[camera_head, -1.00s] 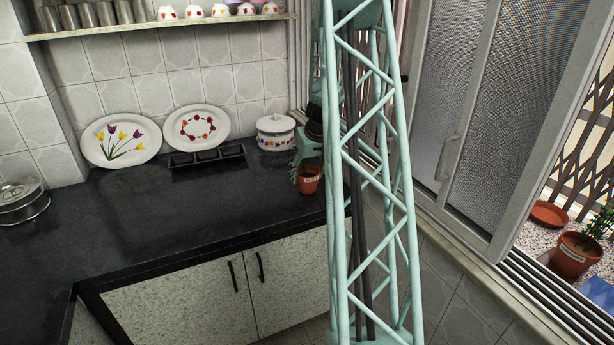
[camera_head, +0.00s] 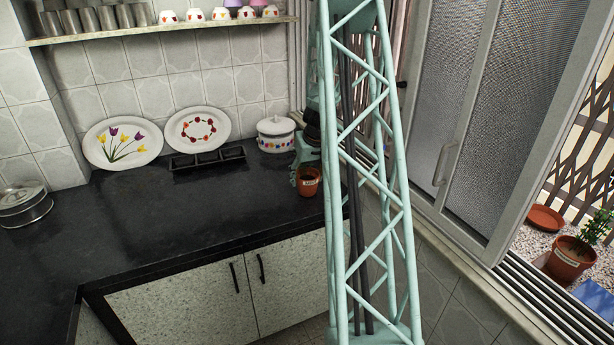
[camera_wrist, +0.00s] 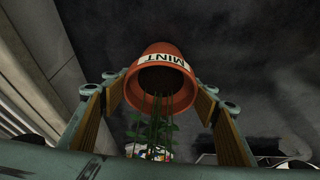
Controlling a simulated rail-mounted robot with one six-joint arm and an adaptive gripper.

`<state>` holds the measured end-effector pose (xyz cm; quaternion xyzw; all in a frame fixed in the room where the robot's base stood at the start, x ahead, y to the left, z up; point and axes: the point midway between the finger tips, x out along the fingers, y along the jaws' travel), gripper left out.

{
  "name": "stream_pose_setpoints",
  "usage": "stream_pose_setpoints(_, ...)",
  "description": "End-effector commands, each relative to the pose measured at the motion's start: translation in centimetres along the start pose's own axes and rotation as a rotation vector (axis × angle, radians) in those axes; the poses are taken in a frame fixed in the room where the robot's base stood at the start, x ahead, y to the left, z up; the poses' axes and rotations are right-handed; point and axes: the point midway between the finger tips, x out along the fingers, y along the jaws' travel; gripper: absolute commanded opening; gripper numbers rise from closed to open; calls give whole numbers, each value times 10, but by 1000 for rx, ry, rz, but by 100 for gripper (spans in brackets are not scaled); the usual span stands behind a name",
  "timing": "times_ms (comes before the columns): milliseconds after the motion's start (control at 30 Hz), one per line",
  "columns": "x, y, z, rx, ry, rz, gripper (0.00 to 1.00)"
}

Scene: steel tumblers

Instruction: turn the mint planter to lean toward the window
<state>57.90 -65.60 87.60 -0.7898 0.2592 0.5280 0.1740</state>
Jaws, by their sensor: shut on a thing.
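The mint planter is a small terracotta pot (camera_head: 307,182) with a white label, at the right part of the dark counter near the corner. In the wrist view the pot (camera_wrist: 163,62) shows its MINT label at the rim. Green stems (camera_wrist: 152,128) lean out of its mouth toward my palm. My gripper (camera_head: 299,174) is beside and behind the pot in the head view, partly hidden by my lattice column. Its fingers lie on both sides of the pot in the wrist view, shut on it. I cannot tell whether the pot touches the counter.
The sliding window (camera_head: 485,110) is at the right. Outside it stand another potted plant (camera_head: 570,258) and an orange saucer (camera_head: 545,217). A lidded white pot (camera_head: 276,134), a black tray (camera_head: 207,158) and two plates (camera_head: 122,142) line the wall. The front counter is clear.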

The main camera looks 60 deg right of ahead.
Motion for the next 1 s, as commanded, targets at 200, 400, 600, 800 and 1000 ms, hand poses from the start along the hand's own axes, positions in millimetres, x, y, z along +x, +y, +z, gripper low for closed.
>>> stream_pose_setpoints(200,-3,0,-1,19,1,9,34)
stream_pose_setpoints(400,-2,0,-1,40,1,18,34)
stream_pose_setpoints(600,-2,0,-2,59,1,25,34)
stream_pose_setpoints(800,-2,0,-2,79,2,33,34)
stream_pose_setpoints(1000,-2,0,-2,98,1,41,34)
